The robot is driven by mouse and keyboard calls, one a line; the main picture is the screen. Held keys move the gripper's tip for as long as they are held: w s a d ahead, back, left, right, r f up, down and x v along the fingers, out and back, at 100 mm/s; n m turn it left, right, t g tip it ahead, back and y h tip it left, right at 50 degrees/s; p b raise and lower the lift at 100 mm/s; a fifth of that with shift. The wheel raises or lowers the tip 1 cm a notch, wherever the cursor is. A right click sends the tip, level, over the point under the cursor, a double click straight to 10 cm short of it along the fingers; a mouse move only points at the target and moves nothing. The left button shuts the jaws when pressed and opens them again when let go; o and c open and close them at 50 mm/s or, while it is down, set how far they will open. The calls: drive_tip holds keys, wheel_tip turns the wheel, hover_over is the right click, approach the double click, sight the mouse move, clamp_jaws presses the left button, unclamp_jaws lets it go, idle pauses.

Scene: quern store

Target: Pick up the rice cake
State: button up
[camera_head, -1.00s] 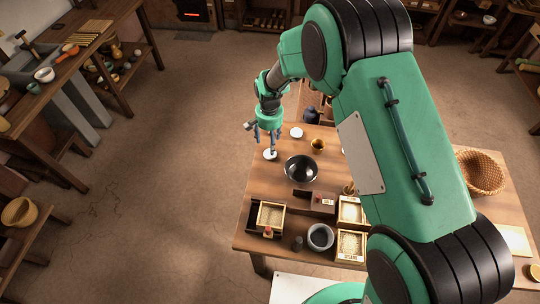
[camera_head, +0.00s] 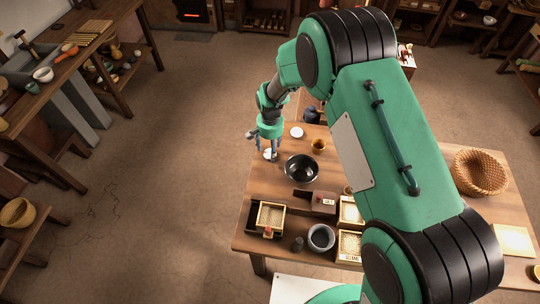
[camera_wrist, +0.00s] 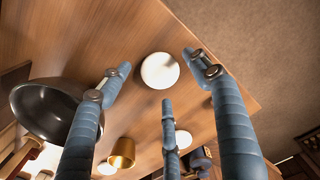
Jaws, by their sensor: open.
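A white, round, flat rice cake (camera_wrist: 160,70) lies on the wooden table near its edge. In the head view it (camera_head: 269,155) shows just below my gripper (camera_head: 264,143), partly hidden by the fingers. My gripper (camera_wrist: 160,88) is open, its three blue-grey fingers spread. In the wrist view the rice cake lies between the finger ends, with one finger below it in the picture and two at the sides. I see no finger clearly touching it.
A dark bowl (camera_head: 301,169) and a brass cup (camera_head: 318,146) stand close to the right. A second white disc (camera_head: 297,132) lies farther back. Boxes of grain (camera_head: 269,216) and a grey bowl (camera_head: 321,237) stand toward the front. The table's left edge is near.

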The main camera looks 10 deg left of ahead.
drive_tip(key=shift+f, duration=0.85)
drive_tip(key=c, duration=1.2)
